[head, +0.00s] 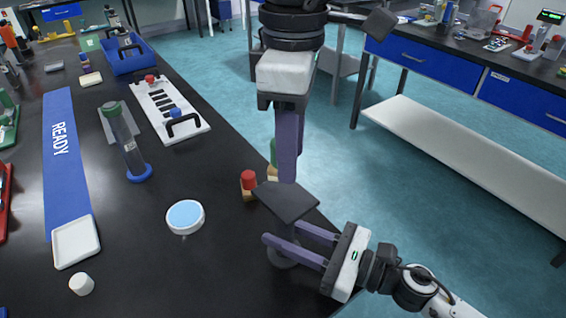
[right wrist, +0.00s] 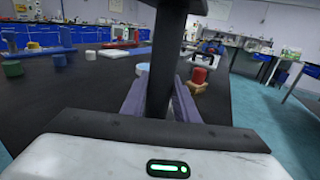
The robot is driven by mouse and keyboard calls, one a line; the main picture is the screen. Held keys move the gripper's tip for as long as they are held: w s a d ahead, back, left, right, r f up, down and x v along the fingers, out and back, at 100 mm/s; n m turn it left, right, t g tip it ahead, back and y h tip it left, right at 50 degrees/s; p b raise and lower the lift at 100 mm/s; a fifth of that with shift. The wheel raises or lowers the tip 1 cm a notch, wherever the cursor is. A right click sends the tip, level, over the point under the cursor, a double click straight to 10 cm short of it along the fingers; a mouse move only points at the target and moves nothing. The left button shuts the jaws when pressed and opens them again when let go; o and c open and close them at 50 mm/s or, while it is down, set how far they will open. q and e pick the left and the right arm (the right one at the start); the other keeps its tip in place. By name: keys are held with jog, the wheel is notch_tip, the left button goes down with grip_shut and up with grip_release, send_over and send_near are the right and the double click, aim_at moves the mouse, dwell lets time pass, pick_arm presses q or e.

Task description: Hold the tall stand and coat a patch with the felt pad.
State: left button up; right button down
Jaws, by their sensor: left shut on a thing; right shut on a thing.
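The tall stand has a dark square top (head: 285,201) and a round foot in the head view. Its dark post (right wrist: 166,65) rises between my right fingers in the right wrist view. My right gripper (head: 268,238) is shut on that post, coming in from the lower right. My left gripper (head: 288,182) points down above the stand's top and is shut. A green piece with a pale lower part (head: 272,170), likely the felt pad, shows beside its fingers; the fingers hide most of it. I cannot tell whether it touches the stand's top.
A red-topped wooden block (head: 249,185) stands left of the stand. A round dish with a light-blue face (head: 185,216), a green-capped clear cylinder (head: 126,143), a white board with black strips (head: 168,108) and a blue READY strip (head: 62,150) are on the black bench.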

jog(key=shift+f, duration=0.1)
pick_arm(q)
jog(key=s+d+r, duration=0.3)
notch_tip(320, 180, down, 7)
jog(key=shift+a+f, duration=0.15)
jog(key=shift+w+a+f, duration=0.35)
jog(key=shift+w+f, duration=0.1)
jog(key=shift+w, duration=0.05)
jog(key=shift+c, duration=0.3)
jog(key=shift+w+a+r, duration=0.1)
jog(key=shift+w+a, duration=2.1)
jog(key=shift+w, duration=0.3)
jog(key=shift+s+d, duration=2.55)
jog(key=shift+s, duration=0.4)
notch_tip(320, 180, up, 8)
jog(key=shift+r, duration=0.1)
